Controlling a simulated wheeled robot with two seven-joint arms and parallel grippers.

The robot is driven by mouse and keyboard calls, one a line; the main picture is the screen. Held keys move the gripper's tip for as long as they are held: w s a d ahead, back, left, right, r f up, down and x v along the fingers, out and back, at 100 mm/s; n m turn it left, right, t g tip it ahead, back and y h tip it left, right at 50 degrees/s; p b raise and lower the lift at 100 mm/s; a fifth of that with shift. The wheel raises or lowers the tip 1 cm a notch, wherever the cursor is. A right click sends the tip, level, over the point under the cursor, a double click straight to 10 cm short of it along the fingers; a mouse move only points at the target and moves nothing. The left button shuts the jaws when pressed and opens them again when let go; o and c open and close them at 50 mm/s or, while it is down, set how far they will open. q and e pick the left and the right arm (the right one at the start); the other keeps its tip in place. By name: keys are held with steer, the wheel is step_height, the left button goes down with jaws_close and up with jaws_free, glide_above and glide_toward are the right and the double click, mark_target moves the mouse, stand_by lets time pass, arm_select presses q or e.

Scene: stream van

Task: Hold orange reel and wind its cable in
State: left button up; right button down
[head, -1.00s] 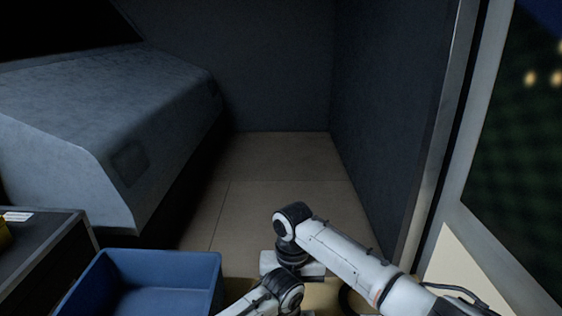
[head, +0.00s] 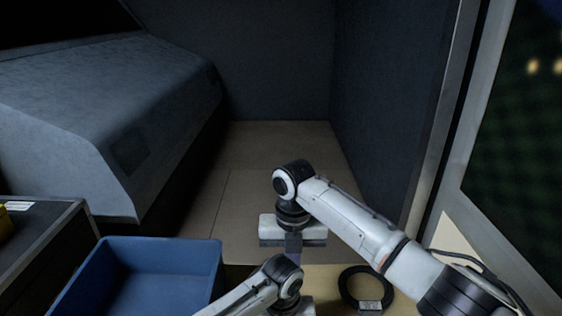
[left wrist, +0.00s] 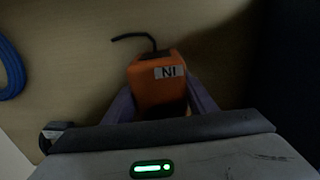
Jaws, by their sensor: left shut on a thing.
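The orange reel (left wrist: 158,88) is a boxy orange body in the left wrist view, with a pale label and a short black cable end curving out of its far side. My left gripper (left wrist: 160,100) is shut on it, one purple finger on each side. In the head view the reel is not visible, and only my left wrist shows at the bottom edge. My right gripper (head: 293,248) points down above the far edge of the wooden table (head: 325,280). I see it side-on, so its finger gap is hidden.
A black cable coil with a white tag (head: 347,293) lies on the table right of my left wrist. A blue cable coil (left wrist: 10,72) shows at the left wrist view's edge. An empty-looking blue crate (head: 190,270) stands left. Tiled floor (head: 270,150) beyond is clear.

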arm_select(q)
steer(key=o, duration=1.3)
steer(key=shift+r, duration=0.15)
